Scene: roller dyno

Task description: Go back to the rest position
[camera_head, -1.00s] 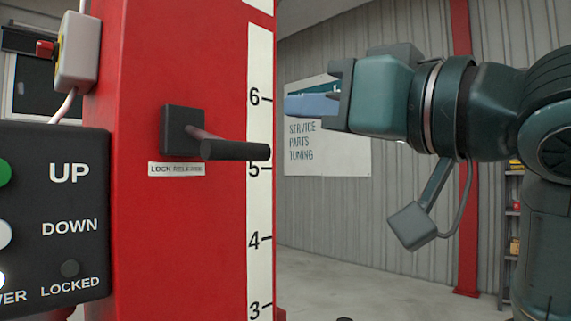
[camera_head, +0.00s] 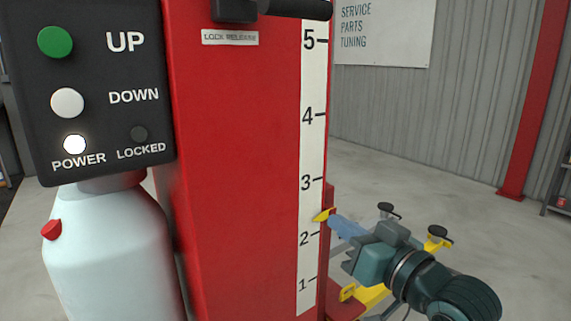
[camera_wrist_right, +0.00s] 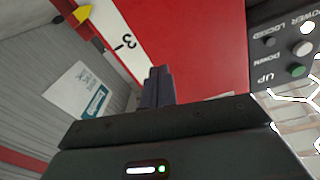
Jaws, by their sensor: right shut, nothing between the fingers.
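My right gripper (camera_head: 336,225) is low at the right side of the red lift column (camera_head: 240,170) in the head view. Its blue fingers are shut with nothing between them, and they point left toward the column's numbered scale (camera_head: 314,150). In the right wrist view the closed fingers (camera_wrist_right: 158,88) show in front of the red column. A yellow pointer (camera_head: 323,215) sits on the scale a little above 2, close to the fingertips; whether they touch is unclear. My left gripper is not in view.
A black control box (camera_head: 90,85) with UP and DOWN buttons hangs left of the column; POWER is lit, LOCKED is dark. The lock release lever (camera_head: 298,8) is at the top edge. Yellow lift arm parts (camera_head: 370,297) lie near my right arm.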

